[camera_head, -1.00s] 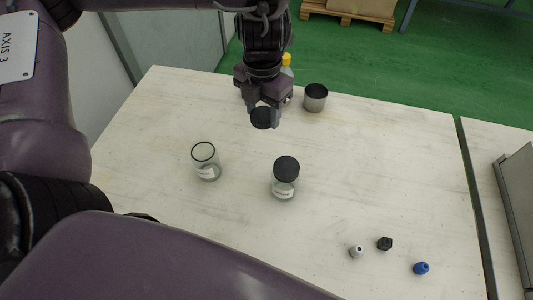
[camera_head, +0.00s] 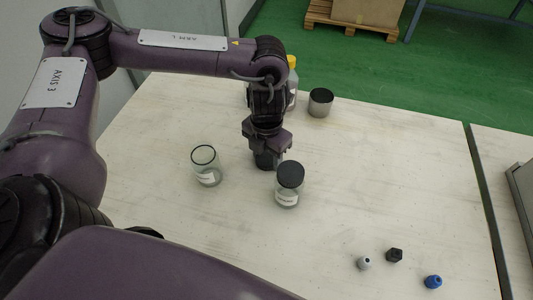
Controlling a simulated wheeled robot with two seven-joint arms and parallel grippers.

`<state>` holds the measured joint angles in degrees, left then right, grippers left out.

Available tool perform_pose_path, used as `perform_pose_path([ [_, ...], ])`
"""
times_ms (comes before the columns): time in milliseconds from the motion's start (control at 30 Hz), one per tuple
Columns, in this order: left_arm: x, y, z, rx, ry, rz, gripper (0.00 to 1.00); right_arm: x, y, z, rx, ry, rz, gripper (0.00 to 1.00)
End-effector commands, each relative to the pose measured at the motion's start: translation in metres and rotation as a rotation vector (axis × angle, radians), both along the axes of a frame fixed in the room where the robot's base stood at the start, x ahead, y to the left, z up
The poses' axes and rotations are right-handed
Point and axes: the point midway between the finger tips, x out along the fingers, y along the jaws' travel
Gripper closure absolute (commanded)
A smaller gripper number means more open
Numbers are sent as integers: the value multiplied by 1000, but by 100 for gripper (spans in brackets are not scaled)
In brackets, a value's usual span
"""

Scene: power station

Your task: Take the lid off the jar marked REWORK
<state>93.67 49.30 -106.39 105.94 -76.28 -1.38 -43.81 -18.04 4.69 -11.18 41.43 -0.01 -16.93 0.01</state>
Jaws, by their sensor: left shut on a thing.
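Two glass jars with white labels stand upright on the table; the label text is too small to read. The left jar (camera_head: 207,168) is open, with no lid on its rim. The right jar (camera_head: 288,195) has a dark lid (camera_head: 290,174) on top. My left gripper (camera_head: 265,158) is shut on a second dark lid (camera_head: 264,161), at or just above the tabletop, between and behind the two jars. Whether that lid touches the table I cannot tell. My right gripper is not in view.
On the pale table (camera_head: 400,160), a grey metal cup (camera_head: 320,102) and a yellow-capped bottle (camera_head: 292,85) stand behind my gripper. A white piece (camera_head: 364,263), a black piece (camera_head: 395,255) and a blue piece (camera_head: 433,282) lie at front right. The right middle is clear.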

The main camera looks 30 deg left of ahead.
Motion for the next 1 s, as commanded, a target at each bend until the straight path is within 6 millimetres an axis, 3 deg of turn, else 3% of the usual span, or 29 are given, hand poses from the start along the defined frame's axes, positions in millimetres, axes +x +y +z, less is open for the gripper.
perform_pose_path([
  [267,0,0,-4,0,1,1,78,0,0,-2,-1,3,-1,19],
  [300,0,0,-3,0,0,0,47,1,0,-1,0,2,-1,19],
  [433,0,0,-3,0,1,0,30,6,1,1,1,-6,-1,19],
  [767,0,0,3,0,-1,0,29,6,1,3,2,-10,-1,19],
  [1000,1,0,44,-2,-5,0,29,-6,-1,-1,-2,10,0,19],
])
